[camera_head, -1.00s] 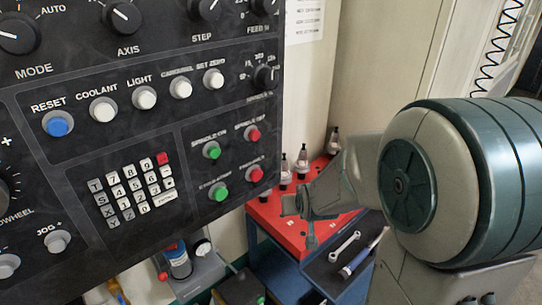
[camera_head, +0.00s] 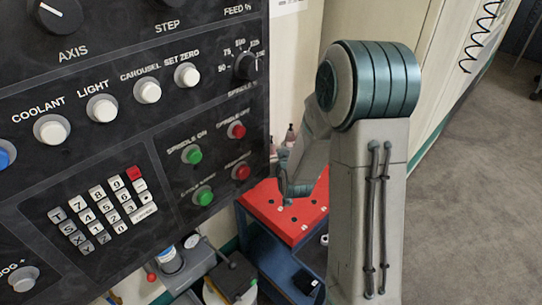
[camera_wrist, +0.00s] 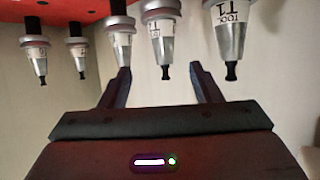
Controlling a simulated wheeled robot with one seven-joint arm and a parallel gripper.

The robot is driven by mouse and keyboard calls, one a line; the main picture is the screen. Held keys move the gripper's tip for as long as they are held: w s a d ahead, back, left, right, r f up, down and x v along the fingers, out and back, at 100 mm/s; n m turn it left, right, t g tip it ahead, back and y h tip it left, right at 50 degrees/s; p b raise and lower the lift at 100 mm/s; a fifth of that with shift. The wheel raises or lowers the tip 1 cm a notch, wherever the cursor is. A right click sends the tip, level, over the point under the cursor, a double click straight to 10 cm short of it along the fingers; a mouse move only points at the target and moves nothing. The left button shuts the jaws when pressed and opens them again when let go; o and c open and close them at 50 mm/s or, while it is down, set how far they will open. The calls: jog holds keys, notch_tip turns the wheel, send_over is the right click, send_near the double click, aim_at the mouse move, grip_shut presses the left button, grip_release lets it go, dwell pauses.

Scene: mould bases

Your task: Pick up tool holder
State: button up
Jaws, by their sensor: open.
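Several tool holders, grey metal cones with black tips, stand in a red-topped rack. In the wrist view, which looks upside down, they hang from the top edge. One tool holder (camera_wrist: 164,42) lies in line with the gap between my fingers; another (camera_wrist: 120,42) is near the left finger. A third (camera_wrist: 228,40), with a "TOOL T1" label, is near the right finger. My gripper (camera_wrist: 161,82) is open, with nothing gripped. In the head view, my gripper (camera_head: 286,172) is over the red rack top (camera_head: 262,205), and the tool holders (camera_head: 290,135) are mostly hidden.
A large black control panel (camera_head: 160,185) with buttons and knobs fills the left and stands close beside my arm. A blue cart (camera_head: 262,258) carries the red top. Bottles and a gauge (camera_head: 190,242) sit below the panel. Open carpet (camera_head: 460,180) lies at the right.

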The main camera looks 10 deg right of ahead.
aim_at(273, 152)
jog(key=x, duration=0.4)
jog(key=p+x, duration=0.1)
jog(key=x, duration=0.1)
jog(key=shift+a, duration=0.3)
jog(key=shift+p+x, duration=1.25)
jog(key=shift+x, duration=2)
grip_shut()
jog(key=shift+w+r, duration=0.1)
jog(key=shift+r, duration=0.05)
